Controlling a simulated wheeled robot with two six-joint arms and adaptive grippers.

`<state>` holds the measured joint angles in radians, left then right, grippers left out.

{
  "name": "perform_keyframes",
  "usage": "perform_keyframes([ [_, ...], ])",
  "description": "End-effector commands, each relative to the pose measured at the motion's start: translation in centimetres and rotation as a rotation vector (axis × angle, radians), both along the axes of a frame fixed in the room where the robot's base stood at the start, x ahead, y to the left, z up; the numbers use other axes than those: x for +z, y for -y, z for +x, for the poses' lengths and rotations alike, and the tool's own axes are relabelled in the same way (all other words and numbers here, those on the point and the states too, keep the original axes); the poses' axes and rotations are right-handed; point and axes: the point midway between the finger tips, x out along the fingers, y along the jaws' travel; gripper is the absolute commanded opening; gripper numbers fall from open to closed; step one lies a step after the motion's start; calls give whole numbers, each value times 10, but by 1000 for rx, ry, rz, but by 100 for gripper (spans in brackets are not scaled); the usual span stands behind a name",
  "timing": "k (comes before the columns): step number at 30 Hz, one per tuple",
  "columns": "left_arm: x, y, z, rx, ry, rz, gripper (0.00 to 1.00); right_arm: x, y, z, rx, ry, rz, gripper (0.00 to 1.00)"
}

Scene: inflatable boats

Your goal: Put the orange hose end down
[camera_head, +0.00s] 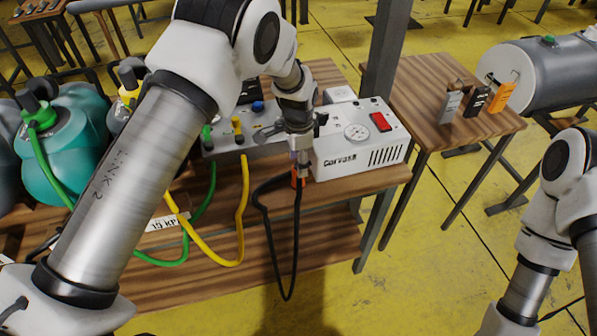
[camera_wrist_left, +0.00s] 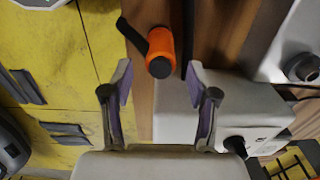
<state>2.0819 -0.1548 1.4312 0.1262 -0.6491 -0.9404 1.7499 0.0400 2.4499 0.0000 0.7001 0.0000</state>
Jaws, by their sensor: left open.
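The orange hose end (camera_head: 297,181) is at the front edge of the wooden table, in front of the white pump box. Its black hose (camera_head: 268,225) hangs in a loop before the table. In the left wrist view the orange hose end (camera_wrist_left: 160,50) shows just beyond the fingertips, with wood behind it. My left gripper (camera_head: 300,163) is over it, pointing down. In the wrist view the left gripper (camera_wrist_left: 160,78) has its fingers apart with nothing between them. Whether the hose end rests fully on the wood is hard to tell. My right gripper is out of view.
The white pump box (camera_head: 357,145) with a gauge and red switch stands close beside my left gripper. Green (camera_head: 198,222) and yellow (camera_head: 241,215) hoses hang to the left. A side table (camera_head: 440,95) holds several small tags. A dark post (camera_head: 386,50) stands behind.

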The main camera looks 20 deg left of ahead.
Motion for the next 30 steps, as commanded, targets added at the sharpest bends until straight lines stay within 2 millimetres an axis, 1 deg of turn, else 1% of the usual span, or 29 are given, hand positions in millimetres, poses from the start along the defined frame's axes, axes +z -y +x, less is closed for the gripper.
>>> perform_keyframes([
  [1,11,0,1,-1,4,1,59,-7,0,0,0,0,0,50],
  [3,30,0,1,-1,4,1,59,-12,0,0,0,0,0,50],
  [6,53,0,1,0,4,0,59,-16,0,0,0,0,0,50],
  [10,71,0,0,0,1,-1,59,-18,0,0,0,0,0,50],
  [14,77,0,0,0,-1,-1,59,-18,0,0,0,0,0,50],
  [30,77,0,0,0,-1,-1,59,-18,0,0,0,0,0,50],
])
